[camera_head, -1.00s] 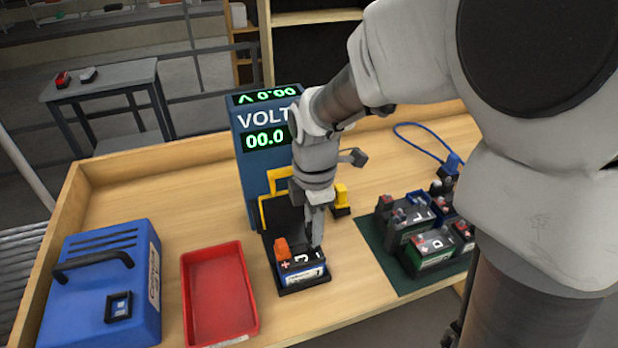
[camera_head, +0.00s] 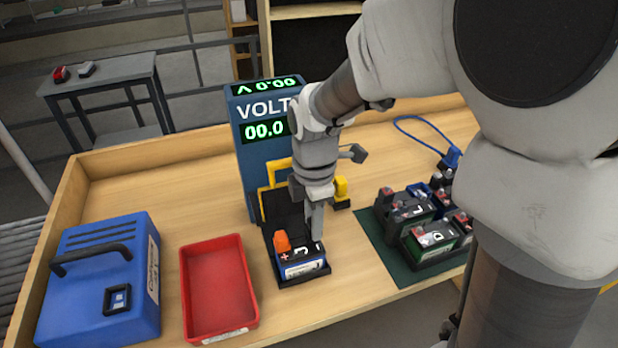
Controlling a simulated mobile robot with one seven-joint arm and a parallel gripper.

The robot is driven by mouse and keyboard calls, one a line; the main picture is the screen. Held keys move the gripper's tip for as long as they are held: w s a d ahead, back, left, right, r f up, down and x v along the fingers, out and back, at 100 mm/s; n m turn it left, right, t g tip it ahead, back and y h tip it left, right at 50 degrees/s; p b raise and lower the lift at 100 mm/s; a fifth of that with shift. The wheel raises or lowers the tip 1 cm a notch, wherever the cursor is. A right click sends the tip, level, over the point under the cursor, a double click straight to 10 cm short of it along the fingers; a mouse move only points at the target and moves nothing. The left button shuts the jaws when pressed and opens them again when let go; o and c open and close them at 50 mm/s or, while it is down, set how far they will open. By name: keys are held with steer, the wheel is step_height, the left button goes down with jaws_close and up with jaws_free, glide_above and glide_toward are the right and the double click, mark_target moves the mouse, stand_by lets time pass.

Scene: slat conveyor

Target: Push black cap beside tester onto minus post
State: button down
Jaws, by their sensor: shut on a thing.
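The volt tester (camera_head: 262,160) is a blue box with green "00.0" displays. A battery (camera_head: 303,268) with a blue and white front sits in the black cradle before it. An orange cap (camera_head: 282,242) stands on the battery's plus-marked left post. My gripper (camera_head: 316,236) points down over the right side of the battery, where the minus post is. Its fingers are shut, apparently on the small black cap. The cap and the minus post are hidden or too small to make out between the fingertips and the battery.
A red tray (camera_head: 217,292) and a blue case (camera_head: 100,280) stand left. Several batteries stand on a green mat (camera_head: 395,265) at right. A yellow part with a black base (camera_head: 341,190) is close to my gripper. A blue cable (camera_head: 425,130) lies behind.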

steer(key=shift+f+b, duration=0.55)
steer(key=shift+f, duration=0.25)
steer(key=c, duration=0.5)
jaws_free()
steer(key=shift+r, duration=0.1)
step_height(320, 180, up, 17)
steer(key=shift+r+p, duration=0.2)
steer(key=shift+p, duration=0.7)
steer(key=s+d+m+t, duration=0.2)
steer(key=s+d+m, duration=0.1)
steer(key=m, duration=0.4)
steer(key=s+d+f+m+t, duration=0.1)
steer(key=s+d+m, duration=0.3)
steer(key=m, duration=0.3)
steer(key=s+d+f+m+t, duration=0.1)
steer(key=s+d+m+t, duration=0.1)
steer(key=s+m, duration=0.3)
steer(key=shift+s+d+m+t, duration=0.2)
steer(key=shift+d+m+t, duration=0.1)
steer(key=shift+d+m, duration=0.65)
